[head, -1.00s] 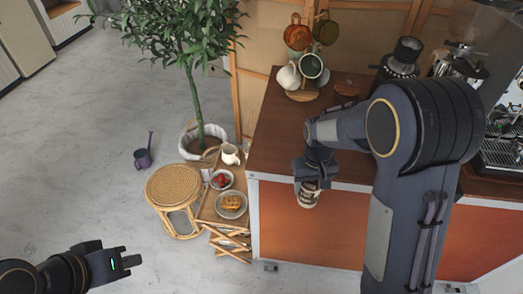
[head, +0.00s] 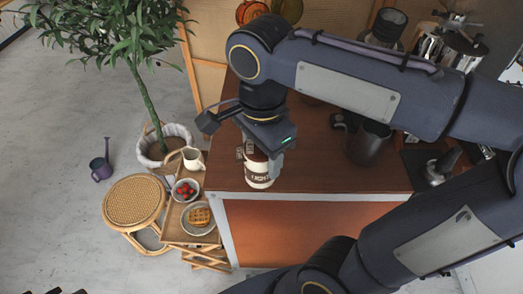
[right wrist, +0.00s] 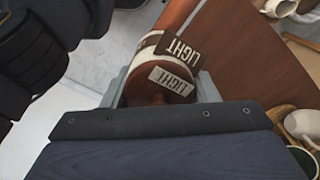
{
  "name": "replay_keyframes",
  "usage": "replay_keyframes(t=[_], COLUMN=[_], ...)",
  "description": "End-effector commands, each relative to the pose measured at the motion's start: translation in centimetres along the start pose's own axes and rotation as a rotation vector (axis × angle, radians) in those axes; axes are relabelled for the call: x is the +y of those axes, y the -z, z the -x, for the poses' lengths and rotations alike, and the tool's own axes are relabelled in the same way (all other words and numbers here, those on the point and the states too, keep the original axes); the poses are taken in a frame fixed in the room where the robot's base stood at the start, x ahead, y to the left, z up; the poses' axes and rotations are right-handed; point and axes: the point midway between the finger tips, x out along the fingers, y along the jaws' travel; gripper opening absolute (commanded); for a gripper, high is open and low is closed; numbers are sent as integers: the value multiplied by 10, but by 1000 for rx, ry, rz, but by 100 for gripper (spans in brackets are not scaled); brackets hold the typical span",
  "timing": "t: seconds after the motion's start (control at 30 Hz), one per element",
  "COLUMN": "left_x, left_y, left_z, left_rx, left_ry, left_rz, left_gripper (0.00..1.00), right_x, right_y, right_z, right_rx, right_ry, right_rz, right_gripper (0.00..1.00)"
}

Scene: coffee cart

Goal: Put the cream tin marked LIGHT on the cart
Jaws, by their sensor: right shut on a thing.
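My right gripper (head: 264,148) is shut on the cream tin (head: 258,174), which has a dark band lettered LIGHT. The tin hangs below the fingers over the front left corner of the cart (head: 330,165). I cannot tell whether its base touches the top. In the right wrist view, the tin (right wrist: 150,70) sits between the fingers of the gripper (right wrist: 160,88), with LIGHT on a pale label and a brown tag. Only a small dark tip of what seems my left gripper (head: 55,291) shows at the bottom edge.
A dark canister (head: 369,142) and coffee equipment stand farther right on the cart. Left of the cart are a low wooden stand with a jug (head: 192,159), a bowl of red fruit (head: 186,190) and a plate of waffles (head: 198,217), plus a wicker stool (head: 135,200) and a potted tree.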

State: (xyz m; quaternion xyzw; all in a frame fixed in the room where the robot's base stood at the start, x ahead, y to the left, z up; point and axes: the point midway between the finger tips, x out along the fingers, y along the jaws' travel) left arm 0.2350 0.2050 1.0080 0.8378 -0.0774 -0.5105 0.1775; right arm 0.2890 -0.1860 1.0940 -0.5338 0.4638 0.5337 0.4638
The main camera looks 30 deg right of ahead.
Motion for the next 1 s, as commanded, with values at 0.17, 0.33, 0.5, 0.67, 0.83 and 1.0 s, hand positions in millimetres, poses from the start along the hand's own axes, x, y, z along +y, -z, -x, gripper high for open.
replay_keyframes(t=[0.17, 0.33, 0.5, 0.67, 0.83, 1.0], left_x=[0, 2, 4, 4, 4, 4], left_y=[0, 2, 4, 4, 4, 5], left_z=[0, 4, 8, 8, 9, 10], left_rx=[1, 1, 1, 0, 0, 0], left_ry=[0, 0, 0, 0, 0, 0], left_rz=[0, 0, 0, 0, 0, 0], left_gripper=[0, 0, 0, 0, 0, 0], right_x=[-4, -37, -70, -88, -98, -107], right_y=[10, 33, 58, 70, 78, 84], right_z=[-1, -18, -39, -69, -84, -99], right_rx=[-2, -3, -2, -3, -2, -3], right_ry=[-4, -7, -6, -5, -1, -4], right_rz=[-67, -67, -65, -63, -61, -63], right_gripper=[17, 17, 17, 17, 17, 17])
